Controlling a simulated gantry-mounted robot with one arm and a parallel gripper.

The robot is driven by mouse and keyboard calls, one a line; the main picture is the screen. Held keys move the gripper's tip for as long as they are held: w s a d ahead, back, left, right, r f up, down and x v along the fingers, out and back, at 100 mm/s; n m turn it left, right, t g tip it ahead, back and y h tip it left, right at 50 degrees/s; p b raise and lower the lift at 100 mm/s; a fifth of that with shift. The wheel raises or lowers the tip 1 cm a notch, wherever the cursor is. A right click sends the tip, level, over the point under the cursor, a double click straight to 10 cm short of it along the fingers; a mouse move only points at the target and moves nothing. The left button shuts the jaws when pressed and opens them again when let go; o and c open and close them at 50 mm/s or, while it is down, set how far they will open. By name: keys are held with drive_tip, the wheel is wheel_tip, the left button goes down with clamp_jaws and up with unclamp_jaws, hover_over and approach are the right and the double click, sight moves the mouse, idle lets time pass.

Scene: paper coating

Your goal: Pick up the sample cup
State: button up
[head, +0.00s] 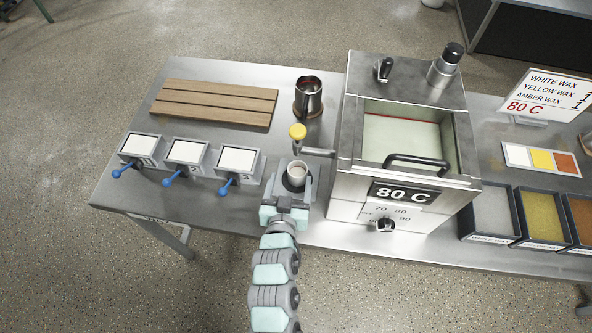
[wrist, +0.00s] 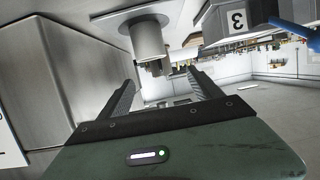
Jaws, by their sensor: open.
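The wrist view looks upside down; there the cup (wrist: 148,42) shows beyond the open fingers of my gripper (wrist: 160,78), roughly in line with the gap. I cannot tell whether the fingertips reach beside the cup.
The steel tank (head: 405,150) marked 80 C stands close on the right. Box 3 (head: 238,160) with a blue-ended handle is close on the left. A metal jug (head: 308,96) and a wooden slatted board (head: 215,103) are farther back. Wax trays (head: 541,217) lie far right.

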sight(299, 165)
drive_tip(key=shift+d+f+m+g+h, duration=0.15)
drive_tip(key=shift+d+f+g, duration=0.1)
drive_tip(key=shift+f, duration=0.4)
drive_tip(key=shift+d+f+m+g+h, duration=0.15)
drive_tip(key=shift+d+f+g, duration=0.1)
drive_tip(key=shift+f, duration=0.35)
drive_tip(key=shift+w+f, duration=0.1)
drive_tip(key=shift+w, duration=0.1)
drive_tip(key=x, duration=0.5)
drive_tip(key=shift+w+f, duration=0.1)
drive_tip(key=shift+w, duration=0.05)
drive_tip(key=x, duration=0.4)
drive_tip(key=shift+w, duration=0.5)
drive_tip(key=shift+s, duration=0.1)
drive_tip(key=shift+c, duration=0.4)
